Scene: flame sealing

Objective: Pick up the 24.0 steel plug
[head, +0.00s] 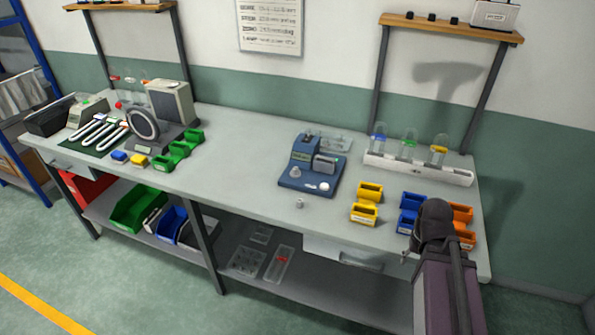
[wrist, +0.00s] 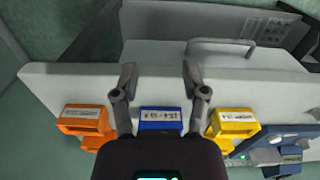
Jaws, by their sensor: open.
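No plug marked 24.0 can be made out. A small grey metal piece (head: 299,203) stands on the bench in front of the blue device; its size cannot be read. My gripper (wrist: 159,72) is open and empty in the wrist view, its fingers spread over the bench's front edge. The labels are too small to read surely, and the bins' contents are hidden. In the head view, my arm covers part of the bins.
The blue device (head: 302,178) stands mid-bench. Yellow bins (head: 363,213), blue bins (head: 408,222) and orange bins (head: 461,212) sit at the right. Behind them is a white rack (head: 400,168) with glass tubes. A drawer handle (wrist: 222,42) juts from the bench front.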

